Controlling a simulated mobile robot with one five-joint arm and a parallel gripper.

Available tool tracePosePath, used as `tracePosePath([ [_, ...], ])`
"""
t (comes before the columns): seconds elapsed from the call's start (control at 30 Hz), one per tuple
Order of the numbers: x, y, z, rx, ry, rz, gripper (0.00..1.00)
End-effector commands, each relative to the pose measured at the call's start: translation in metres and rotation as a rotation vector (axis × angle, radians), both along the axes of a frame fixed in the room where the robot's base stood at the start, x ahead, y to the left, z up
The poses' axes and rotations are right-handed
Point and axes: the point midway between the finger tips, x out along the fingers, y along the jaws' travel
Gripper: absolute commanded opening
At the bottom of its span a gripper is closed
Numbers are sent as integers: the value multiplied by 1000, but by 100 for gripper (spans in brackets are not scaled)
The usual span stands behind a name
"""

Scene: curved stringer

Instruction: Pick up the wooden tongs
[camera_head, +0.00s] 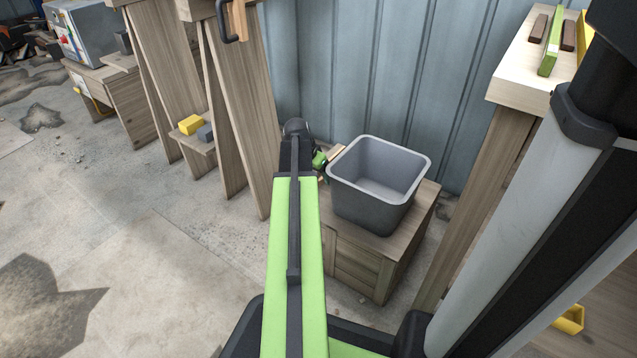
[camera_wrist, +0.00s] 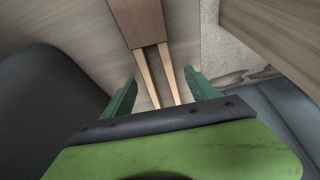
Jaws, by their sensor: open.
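The wooden tongs (camera_wrist: 147,76) show in the wrist view as two pale, slim prongs coming from a wider brown block. They lie on a wooden surface (camera_wrist: 75,25). My gripper (camera_wrist: 160,96) is open, with one green finger on each side of the prongs and a visible gap to each. The lower ends of the prongs are hidden behind my gripper's body. In the head view my gripper (camera_head: 321,168) is small and partly hidden by my arm, beside the grey bin. A short pale strip there seems to be part of the tongs.
The grey open bin (camera_head: 378,185) stands on a wooden crate (camera_head: 352,262), close to the right of my gripper. Tall wooden trestles (camera_head: 240,130) stand to the left. A wooden bench (camera_head: 520,88) is at the right. The floor at the left is mostly free.

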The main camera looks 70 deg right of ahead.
Motion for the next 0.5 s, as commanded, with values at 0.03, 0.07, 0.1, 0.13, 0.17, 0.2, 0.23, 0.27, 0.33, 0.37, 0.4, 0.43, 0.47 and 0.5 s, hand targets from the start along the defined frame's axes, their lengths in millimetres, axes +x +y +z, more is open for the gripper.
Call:
tracePosePath([
  [0.03,0,0,1,0,0,0,66],
  [0.07,0,0,1,0,0,0,63],
  [0.1,0,0,1,0,0,0,57],
  [0.13,0,0,1,0,0,0,53],
  [0.17,0,0,1,0,0,-1,50],
  [0.2,0,0,1,0,0,-1,44],
  [0.23,0,0,1,0,0,-1,40],
  [0.27,0,0,1,0,0,-1,36],
  [0.33,0,0,1,0,0,-1,27],
  [0.37,0,0,1,0,0,-1,23],
  [0.4,0,0,1,0,0,-1,18],
  [0.43,0,0,1,0,0,-1,14],
  [0.47,0,0,1,0,0,-1,10],
  [0.5,0,0,1,0,1,-1,5],
])
